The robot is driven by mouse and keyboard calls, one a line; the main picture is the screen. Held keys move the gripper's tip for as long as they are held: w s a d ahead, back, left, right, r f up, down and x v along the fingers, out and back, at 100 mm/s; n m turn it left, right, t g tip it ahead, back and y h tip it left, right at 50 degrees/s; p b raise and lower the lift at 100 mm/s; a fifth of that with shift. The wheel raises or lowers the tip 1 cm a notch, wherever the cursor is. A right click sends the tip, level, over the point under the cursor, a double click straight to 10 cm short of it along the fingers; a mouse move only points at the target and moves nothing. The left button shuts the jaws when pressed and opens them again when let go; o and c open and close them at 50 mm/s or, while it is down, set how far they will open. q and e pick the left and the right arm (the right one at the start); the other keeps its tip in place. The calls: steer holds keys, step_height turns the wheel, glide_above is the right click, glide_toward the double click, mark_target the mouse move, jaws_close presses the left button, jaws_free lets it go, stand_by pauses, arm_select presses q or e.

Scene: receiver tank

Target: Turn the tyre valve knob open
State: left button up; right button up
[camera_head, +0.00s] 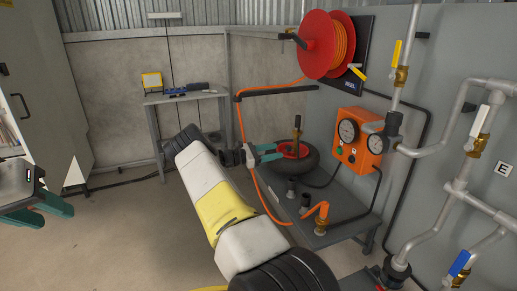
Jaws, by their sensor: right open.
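I cannot tell for sure which part is the tyre valve knob. A dark tyre (312,166) with a red hub (291,150) lies on the low grey bench, with a small upright handle (297,127) above it. An orange gauge box (351,155) with two dials is on the grey panel behind. My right gripper (281,151) is open and empty, its green fingers pointing right, in front of the tyre's left side in the picture. I cannot judge the gap in depth. My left gripper (60,216) is at the far left edge, its green fingers apart and empty.
An orange fitting (322,217) and dark posts stand on the bench (345,207). An orange hose hangs from the red reel (319,44). Grey pipes with yellow, white and blue valve levers fill the right. A small table (150,113) stands at the back. The left floor is clear.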

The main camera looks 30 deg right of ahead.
steer(key=shift+w+a, duration=0.2)
steer(key=shift+a, duration=1.15)
